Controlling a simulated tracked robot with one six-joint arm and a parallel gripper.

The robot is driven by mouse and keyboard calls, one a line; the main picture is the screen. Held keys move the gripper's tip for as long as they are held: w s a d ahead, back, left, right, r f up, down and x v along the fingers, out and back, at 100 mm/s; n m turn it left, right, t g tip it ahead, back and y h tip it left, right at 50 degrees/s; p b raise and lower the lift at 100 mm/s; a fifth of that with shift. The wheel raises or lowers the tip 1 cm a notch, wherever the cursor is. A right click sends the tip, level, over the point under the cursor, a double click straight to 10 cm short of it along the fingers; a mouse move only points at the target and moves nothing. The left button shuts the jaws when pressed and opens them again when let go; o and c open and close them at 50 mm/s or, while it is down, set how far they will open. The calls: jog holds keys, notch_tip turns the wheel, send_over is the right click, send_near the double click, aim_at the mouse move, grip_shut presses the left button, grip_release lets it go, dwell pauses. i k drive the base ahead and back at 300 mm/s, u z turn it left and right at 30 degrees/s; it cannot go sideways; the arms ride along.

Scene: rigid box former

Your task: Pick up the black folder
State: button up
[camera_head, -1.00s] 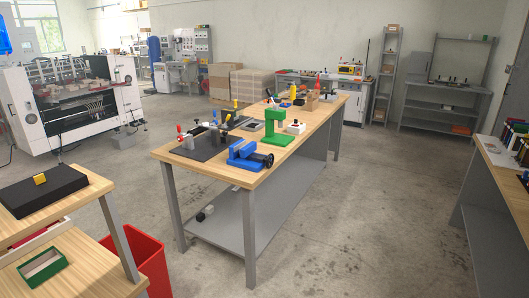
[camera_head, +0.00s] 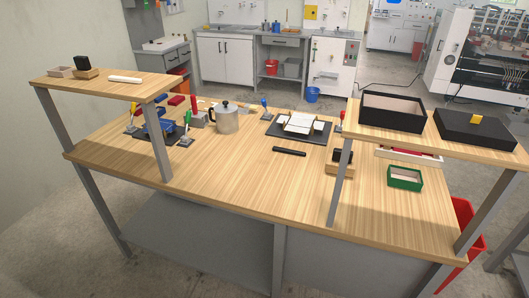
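A slim black bar, which looks like the black folder (camera_head: 289,151), lies flat on the wooden workbench (camera_head: 240,185), near the middle. It lies in front of a dark mat (camera_head: 316,138) that carries a white folded box blank (camera_head: 299,123). Nothing rests on the bar, and the bench in front of it is bare. My gripper is not in view.
A raised shelf on the right holds an open black box (camera_head: 392,111) and a black lid (camera_head: 476,130). A raised shelf on the left holds a white bar (camera_head: 125,79). A metal pot (camera_head: 226,118) and a green tray (camera_head: 405,178) stand on the bench.

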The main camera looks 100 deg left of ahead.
aim_at(276, 148)
jog(key=u, duration=3.5)
jog(key=i, duration=1.65)
jog(key=u, duration=0.05)
